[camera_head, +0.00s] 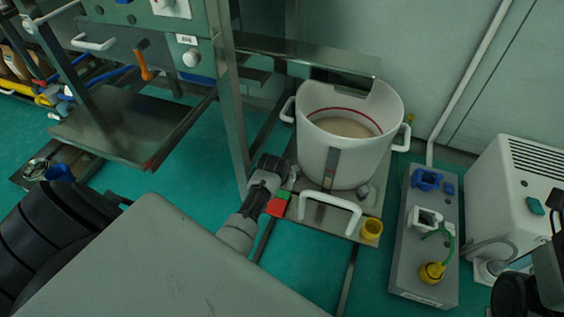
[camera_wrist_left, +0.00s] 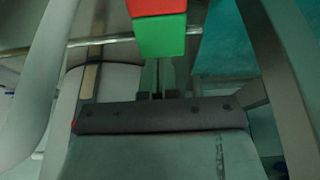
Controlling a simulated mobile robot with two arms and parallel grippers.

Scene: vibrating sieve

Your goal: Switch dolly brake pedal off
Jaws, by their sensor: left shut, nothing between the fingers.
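The dolly (camera_head: 325,219) is a low flat platform with a white handle, and it carries a large white bucket (camera_head: 340,165). The brake pedal (camera_head: 277,207) sits at the dolly's left front edge, with a red part and a green part. My left gripper (camera_head: 289,181) is shut and empty, right beside the green part. In the left wrist view its narrow fingers (camera_wrist_left: 157,78) point at the green part of the pedal (camera_wrist_left: 161,43), with the red part beyond. I cannot tell whether they touch it.
A metal frame post (camera_head: 232,110) stands close left of my left gripper. A grey box with blue, white and yellow fittings (camera_head: 423,240) is right of the dolly, beside a white vented machine (camera_head: 515,190). Green floor (camera_head: 305,260) shows in front of the dolly.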

